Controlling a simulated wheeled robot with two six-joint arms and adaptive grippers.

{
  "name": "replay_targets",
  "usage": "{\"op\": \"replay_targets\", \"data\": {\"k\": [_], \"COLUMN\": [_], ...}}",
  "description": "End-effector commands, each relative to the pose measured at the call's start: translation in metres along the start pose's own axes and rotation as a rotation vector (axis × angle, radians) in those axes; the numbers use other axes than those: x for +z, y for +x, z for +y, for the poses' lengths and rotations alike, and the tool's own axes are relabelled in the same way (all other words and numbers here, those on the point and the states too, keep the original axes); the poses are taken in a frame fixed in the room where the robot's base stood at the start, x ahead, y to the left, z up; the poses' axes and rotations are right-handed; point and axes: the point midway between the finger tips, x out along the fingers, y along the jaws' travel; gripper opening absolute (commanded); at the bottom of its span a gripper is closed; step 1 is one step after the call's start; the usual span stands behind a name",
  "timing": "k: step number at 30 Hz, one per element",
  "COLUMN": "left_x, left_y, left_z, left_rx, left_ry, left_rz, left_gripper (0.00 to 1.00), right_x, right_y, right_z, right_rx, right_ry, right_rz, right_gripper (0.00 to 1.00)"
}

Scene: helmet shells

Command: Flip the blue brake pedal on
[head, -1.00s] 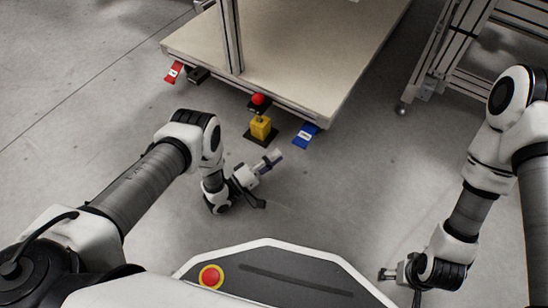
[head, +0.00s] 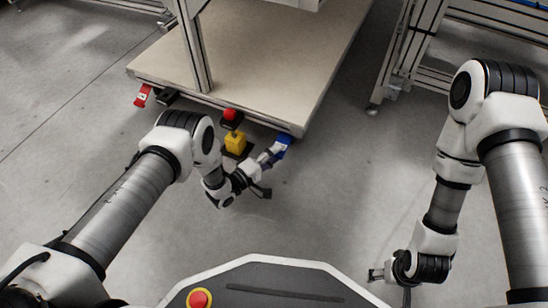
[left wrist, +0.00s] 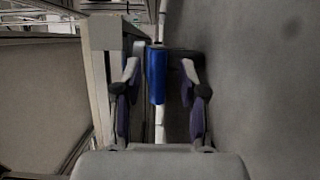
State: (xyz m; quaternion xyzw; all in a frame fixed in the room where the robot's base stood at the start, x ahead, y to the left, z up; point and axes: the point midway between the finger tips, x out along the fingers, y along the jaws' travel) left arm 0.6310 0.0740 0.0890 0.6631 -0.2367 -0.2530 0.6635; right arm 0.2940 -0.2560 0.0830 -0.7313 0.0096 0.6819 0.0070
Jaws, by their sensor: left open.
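The blue brake pedal (head: 285,142) sticks out from the front right corner of the cart, low near the floor. My left gripper (head: 272,154) is open, with its fingertips right at the pedal in the head view, partly hiding it. In the left wrist view the blue pedal (left wrist: 156,76) stands upright in the picture between the two spread fingers of the left gripper (left wrist: 160,90). I cannot tell whether a finger touches it. My right gripper (head: 377,274) hangs over bare floor at the lower right, away from the cart; its jaws are too small to read.
The beige cart deck (head: 290,70) carries a metal post (head: 190,45). A red pedal (head: 143,95) is at its front left corner. Floor between the arms is clear.

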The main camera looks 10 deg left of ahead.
Motion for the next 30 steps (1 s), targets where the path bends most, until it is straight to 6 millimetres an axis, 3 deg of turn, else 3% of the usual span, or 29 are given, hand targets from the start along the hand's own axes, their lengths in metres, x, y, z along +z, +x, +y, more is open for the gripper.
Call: {"op": "replay_targets", "data": {"k": [5,8,9,30], "left_x": [0.000,0.000,0.000,-0.001], "left_y": [0.000,0.000,0.000,0.002], "left_z": [0.001,0.001,0.001,-0.009], "left_rx": [0.000,0.000,0.000,0.114], "left_ry": [0.000,0.000,0.000,0.047], "left_rz": [0.000,0.000,0.000,0.001], "left_gripper": [0.41,0.06,0.00,0.00], "right_x": [0.000,0.000,0.000,0.000], "right_y": [-0.001,-0.001,-0.001,-0.001], "right_z": [0.000,0.000,0.000,0.000], "right_rx": [0.000,0.000,0.000,0.000], "right_ry": [-0.001,-0.001,-0.001,-0.001], "right_rz": [0.001,0.001,0.000,0.000], "right_gripper": [0.75,0.75,0.75,0.75]}}
